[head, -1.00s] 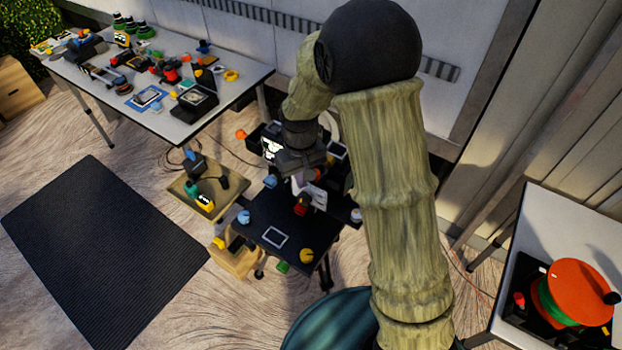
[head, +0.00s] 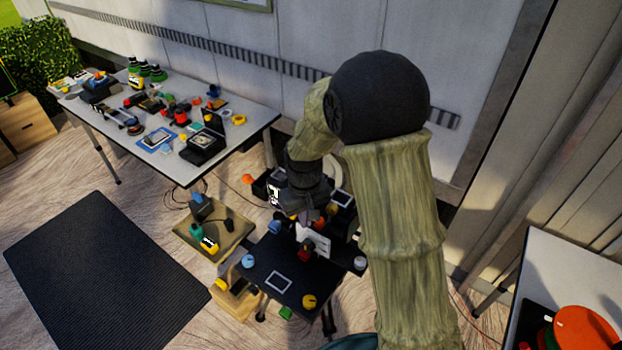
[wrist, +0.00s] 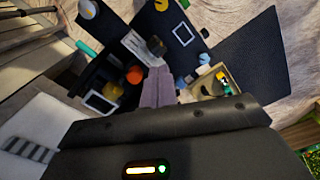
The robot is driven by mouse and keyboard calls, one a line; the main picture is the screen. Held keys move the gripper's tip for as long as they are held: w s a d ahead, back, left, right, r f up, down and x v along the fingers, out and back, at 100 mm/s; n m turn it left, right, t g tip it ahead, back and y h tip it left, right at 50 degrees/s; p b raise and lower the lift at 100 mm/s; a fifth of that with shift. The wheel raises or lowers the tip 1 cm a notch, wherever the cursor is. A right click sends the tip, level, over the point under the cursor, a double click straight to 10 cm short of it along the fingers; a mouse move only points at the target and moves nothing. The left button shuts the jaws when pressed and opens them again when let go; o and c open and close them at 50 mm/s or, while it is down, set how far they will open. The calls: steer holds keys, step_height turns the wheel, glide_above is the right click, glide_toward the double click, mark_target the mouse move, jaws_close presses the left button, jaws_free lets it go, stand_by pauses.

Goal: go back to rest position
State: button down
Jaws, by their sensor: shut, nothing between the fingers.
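My gripper (head: 304,218) hangs over the dark video cart (head: 262,270) in the head view, below my bent arm. In the wrist view my gripper's two grey fingers (wrist: 158,88) lie side by side and closed, with nothing held. Beyond the fingertips is a white panel-like thing (head: 317,241) with a dark red and black item (head: 305,252) beside it. I cannot tell whether the fingers touch the white panel. Part of the cart behind the gripper is hidden by my arm.
A long white table (head: 252,118) crowded with gear stands at the upper left. A tan tray (head: 184,240) sits beside the cart. A table with an orange disc (head: 582,329) is at the lower right. The black floor mat (head: 95,265) is clear.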

steer(key=shift+d, duration=0.15)
steer(key=s+d+f+m+t+b, duration=0.1)
steer(key=s+d+m+b, duration=0.3)
steer(key=s+d, duration=0.9)
steer(key=t+b, duration=0.1)
steer(key=b, duration=0.2)
steer(key=shift+t+b, duration=0.3)
steer(key=shift+b, duration=0.05)
